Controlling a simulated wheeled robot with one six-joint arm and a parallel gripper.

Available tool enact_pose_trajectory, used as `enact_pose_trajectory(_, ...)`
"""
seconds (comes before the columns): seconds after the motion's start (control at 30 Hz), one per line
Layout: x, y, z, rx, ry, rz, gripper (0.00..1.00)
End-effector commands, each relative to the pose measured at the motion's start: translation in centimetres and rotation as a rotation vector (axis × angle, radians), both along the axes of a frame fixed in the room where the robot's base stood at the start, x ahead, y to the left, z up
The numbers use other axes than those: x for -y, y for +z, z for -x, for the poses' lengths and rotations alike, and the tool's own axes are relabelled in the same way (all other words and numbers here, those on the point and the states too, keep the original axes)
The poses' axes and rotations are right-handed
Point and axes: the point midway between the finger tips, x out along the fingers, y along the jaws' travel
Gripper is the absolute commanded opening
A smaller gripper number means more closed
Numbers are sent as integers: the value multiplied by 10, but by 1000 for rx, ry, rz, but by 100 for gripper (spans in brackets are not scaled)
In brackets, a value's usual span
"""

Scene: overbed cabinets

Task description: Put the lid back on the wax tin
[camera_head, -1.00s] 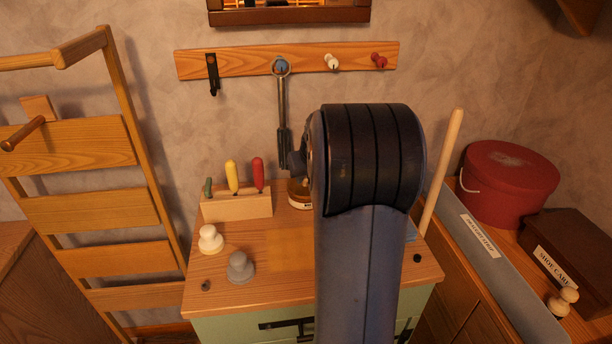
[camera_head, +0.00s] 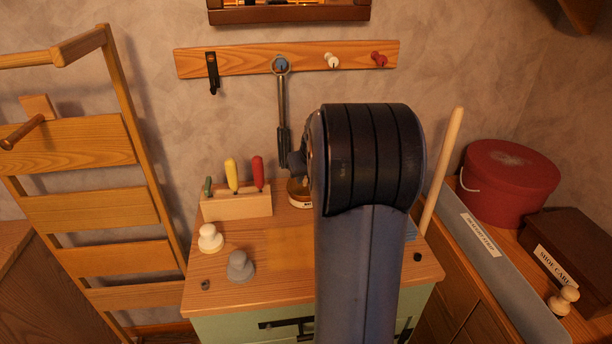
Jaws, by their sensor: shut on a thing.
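The wax tin (camera_head: 299,200) stands at the back of the wooden cabinet top, just left of my arm. It is a small round tin with a pale label on its side, and its right part is hidden behind my arm. I cannot tell from this view whether its lid is on, and I cannot make out the lid as a separate thing. My arm fills the middle of the view. A small dark part of my wrist shows above the tin. My gripper's fingers are hidden behind the arm.
Left on the cabinet top (camera_head: 215,288) are a wooden block (camera_head: 237,206) with several coloured handles, a white knob (camera_head: 210,239) and a grey knob (camera_head: 240,266). A tool (camera_head: 283,110) hangs from the blue peg. A pale stick (camera_head: 442,170) leans right. A yellowish patch (camera_head: 288,250) lies centrally.

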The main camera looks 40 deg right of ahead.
Motion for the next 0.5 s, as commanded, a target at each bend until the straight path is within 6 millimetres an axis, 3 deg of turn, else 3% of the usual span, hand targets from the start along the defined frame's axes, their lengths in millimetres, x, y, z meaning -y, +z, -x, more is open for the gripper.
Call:
enact_pose_trajectory(0.07, 0, 0, 0, 0, 0, 0, 0)
enact_pose_trajectory(0.1, 0, 0, 0, 0, 0, 0, 19)
enact_pose_trajectory(0.4, 0, 0, 0, 0, 0, 0, 44)
enact_pose_trajectory(0.5, 0, 0, 0, 0, 0, 0, 44)
